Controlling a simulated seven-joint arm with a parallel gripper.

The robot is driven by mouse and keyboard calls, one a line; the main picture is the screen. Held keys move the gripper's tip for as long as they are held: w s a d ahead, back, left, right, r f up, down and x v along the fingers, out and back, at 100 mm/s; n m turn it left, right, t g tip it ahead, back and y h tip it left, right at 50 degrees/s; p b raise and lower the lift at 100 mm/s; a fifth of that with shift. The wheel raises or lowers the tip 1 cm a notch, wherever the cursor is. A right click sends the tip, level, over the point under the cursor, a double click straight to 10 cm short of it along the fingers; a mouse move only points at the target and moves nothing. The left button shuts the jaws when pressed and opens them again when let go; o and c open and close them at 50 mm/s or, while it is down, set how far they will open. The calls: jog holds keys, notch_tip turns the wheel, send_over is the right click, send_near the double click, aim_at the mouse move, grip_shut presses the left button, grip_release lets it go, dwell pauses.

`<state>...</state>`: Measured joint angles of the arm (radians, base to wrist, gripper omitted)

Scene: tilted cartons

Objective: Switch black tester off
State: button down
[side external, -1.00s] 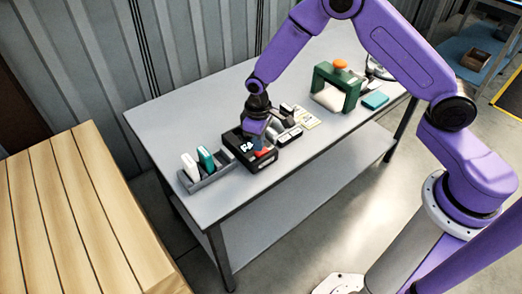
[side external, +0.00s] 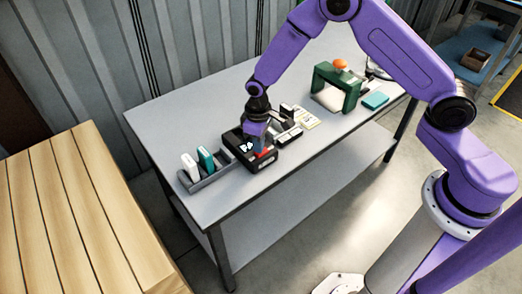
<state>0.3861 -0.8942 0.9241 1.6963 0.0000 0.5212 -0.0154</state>
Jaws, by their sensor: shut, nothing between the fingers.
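The black tester (side external: 262,163) is a dark box on the grey table, with a small white-marked display (side external: 246,147) and a red part (side external: 263,154) on its top. My gripper (side external: 259,146) points down over the tester's top, close to the red part. It is shut with nothing held. The fingertips are small and partly lost against the dark box, so I cannot tell whether they touch it. The gripper hides part of the tester's top, and I cannot make out the switch's position.
A grey rack (side external: 207,179) with white and teal upright items stands left of the tester. Several small dark and pale items (side external: 289,136) lie to its right. Further right are a green frame (side external: 337,88) and a teal box (side external: 375,100). The table's front left is clear.

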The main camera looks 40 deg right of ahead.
jog(key=shift+f, duration=0.55)
dwell(0.4)
jog(key=shift+r, duration=3.5)
jog(key=s+r+n, duration=0.2)
jog(key=s+r, duration=0.5)
jog(key=s+d+r+n, duration=0.1)
jog(key=s+d+r, duration=0.2)
jog(key=s, duration=0.5)
jog(key=s+d+r+n, duration=0.2)
jog(key=s+d, duration=0.1)
jog(key=s, duration=0.5)
jog(key=s+d+r+n, duration=0.1)
jog(key=s+d+r, duration=0.2)
jog(key=s, duration=0.5)
jog(key=shift+s+d+r+n, duration=0.2)
jog(key=shift+r+n, duration=0.1)
jog(key=shift+r, duration=0.05)
